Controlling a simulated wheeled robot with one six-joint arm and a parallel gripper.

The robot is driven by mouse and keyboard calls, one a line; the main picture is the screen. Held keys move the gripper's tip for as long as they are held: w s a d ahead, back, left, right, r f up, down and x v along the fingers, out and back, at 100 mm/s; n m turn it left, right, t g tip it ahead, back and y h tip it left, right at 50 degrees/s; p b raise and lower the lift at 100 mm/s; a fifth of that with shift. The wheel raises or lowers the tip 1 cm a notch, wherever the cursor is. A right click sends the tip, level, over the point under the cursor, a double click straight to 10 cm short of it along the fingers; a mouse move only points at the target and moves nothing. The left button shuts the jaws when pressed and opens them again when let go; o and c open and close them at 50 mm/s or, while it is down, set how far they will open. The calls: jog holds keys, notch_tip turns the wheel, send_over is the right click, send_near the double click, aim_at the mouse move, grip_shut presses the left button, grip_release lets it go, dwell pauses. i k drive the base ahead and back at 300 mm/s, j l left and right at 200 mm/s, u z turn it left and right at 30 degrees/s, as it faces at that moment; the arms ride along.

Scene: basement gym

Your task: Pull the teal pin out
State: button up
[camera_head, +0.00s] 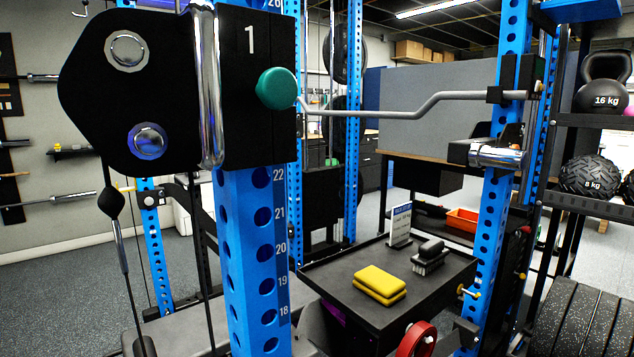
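The teal pin (277,88) shows as a round teal knob on the right face of a black carriage (140,85) marked "1". The carriage sits around a blue upright (252,260) with numbered holes, above hole 22. The knob is against or close to the carriage face; its shaft is hidden. My gripper is not in view, and nothing is touching the knob.
A chrome handle (209,90) runs vertically just left of the knob. A grey bent bar (430,101) passes behind it to another blue upright (492,200). A cable (122,250) hangs lower left.

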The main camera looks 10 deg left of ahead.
aim_at(277, 88)
jog(key=u, duration=0.4)
jog(key=k+u, duration=0.15)
jog(key=u, duration=0.6)
jog(key=k, duration=0.05)
